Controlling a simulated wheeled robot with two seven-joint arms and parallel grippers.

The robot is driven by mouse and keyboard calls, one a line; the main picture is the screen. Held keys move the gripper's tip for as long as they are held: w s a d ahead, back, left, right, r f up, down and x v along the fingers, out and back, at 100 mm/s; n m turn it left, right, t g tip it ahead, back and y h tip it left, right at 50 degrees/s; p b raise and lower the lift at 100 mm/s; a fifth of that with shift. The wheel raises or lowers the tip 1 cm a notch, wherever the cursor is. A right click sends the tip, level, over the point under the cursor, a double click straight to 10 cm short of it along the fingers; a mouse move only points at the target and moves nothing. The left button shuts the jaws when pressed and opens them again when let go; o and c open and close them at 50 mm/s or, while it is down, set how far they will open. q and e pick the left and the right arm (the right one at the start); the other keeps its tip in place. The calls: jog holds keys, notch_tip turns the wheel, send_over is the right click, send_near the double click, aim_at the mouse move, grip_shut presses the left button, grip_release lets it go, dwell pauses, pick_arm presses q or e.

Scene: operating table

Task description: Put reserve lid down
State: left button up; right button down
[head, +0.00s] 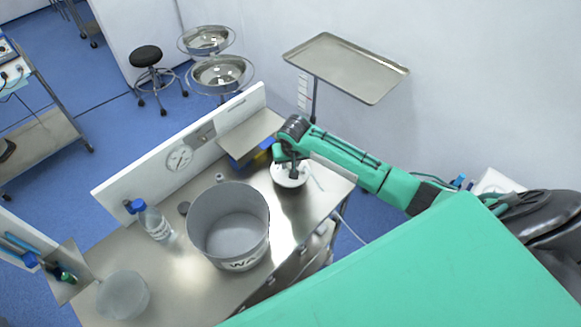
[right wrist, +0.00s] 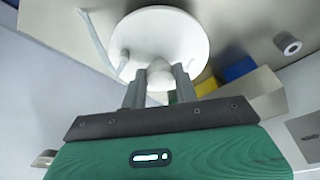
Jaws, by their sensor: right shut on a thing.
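The reserve lid, a white round disc with a knob (right wrist: 158,40), is at the far right end of the metal table. The lid also shows in the head view (head: 282,181), partly hidden under my wrist. My right gripper (head: 293,172) is over the lid. In the right wrist view its two fingers (right wrist: 160,82) are shut on the lid's knob. The lid looks flat and close to the tabletop; I cannot tell whether it touches. My left gripper is not in view.
A large open grey pot (head: 228,262) stands mid-table, left of the lid. A blue-capped bottle (head: 157,228) and a grey round piece (head: 123,296) are farther left. Blue and yellow boxes (head: 240,160) sit behind the lid. Bare tabletop (head: 300,215) lies in front of it.

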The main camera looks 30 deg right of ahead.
jog(key=x, duration=0.3)
jog(key=shift+s+a+f+p, duration=0.15)
jog(key=shift+s+f+p, duration=0.05)
jog(key=shift+s+p, duration=0.2)
jog(key=shift+f, duration=0.15)
jog(key=shift+f, duration=0.2)
jog(key=c, duration=1.1)
grip_release()
jog(key=shift+r, duration=0.15)
jog(key=b+v, duration=0.2)
jog(key=v, duration=1)
jog(key=shift+r+b, duration=0.1)
jog(key=shift+b, duration=0.2)
